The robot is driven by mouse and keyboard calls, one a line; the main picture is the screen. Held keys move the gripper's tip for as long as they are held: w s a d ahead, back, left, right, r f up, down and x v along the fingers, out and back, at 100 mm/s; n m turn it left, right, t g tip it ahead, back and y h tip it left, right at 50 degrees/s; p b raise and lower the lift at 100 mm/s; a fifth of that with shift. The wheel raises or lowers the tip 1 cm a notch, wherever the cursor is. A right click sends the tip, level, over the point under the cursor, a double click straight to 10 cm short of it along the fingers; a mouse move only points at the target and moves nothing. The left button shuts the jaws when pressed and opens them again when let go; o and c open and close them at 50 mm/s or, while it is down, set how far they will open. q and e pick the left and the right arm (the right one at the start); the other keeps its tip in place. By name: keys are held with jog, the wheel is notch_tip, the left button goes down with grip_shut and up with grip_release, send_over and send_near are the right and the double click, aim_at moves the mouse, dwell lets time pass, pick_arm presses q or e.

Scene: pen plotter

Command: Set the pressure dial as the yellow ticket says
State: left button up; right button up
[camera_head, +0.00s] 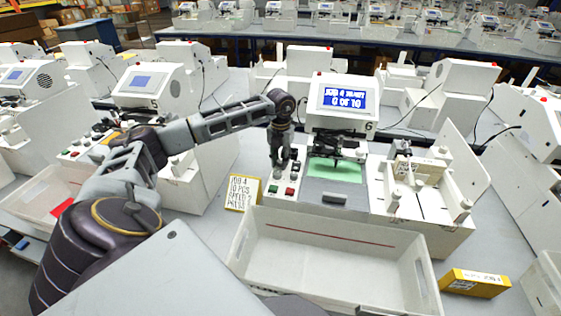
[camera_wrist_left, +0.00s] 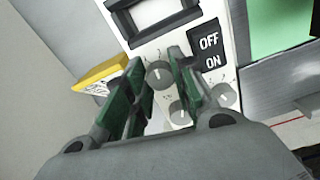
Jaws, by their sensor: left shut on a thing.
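The yellow ticket (camera_head: 243,193) stands left of the plotter's front. It reads job 4, 10 pcs, a speed line and a press line, whose last figure is too small to read surely. My left gripper (camera_head: 279,163) points down over the control panel (camera_head: 287,180). In the left wrist view its green-padded fingers (camera_wrist_left: 156,62) are closed around a grey dial (camera_wrist_left: 159,75) with a pale pointer mark. Two more grey dials (camera_wrist_left: 180,113) (camera_wrist_left: 223,96) sit beside it. I cannot read which dial is pressure. My right gripper is out of view.
The plotter screen (camera_head: 345,96) reads job 4 ready, 0 of 10. A black OFF/ON switch (camera_wrist_left: 209,50) is close to the right finger. An empty white bin (camera_head: 330,262) stands in front, with a yellow box (camera_head: 475,283) to its right. Other machines stand on both sides.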

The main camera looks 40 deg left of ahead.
aim_at(281, 160)
pick_arm(q)
jog(key=shift+m+b, duration=0.4)
jog(key=shift+m, duration=1.2)
jog(key=shift+r, duration=0.1)
jog(key=o, duration=0.7)
jog(key=shift+o, duration=0.2)
jog(key=shift+r, duration=0.1)
notch_tip(281, 160, up, 12)
jog(key=shift+f, duration=0.2)
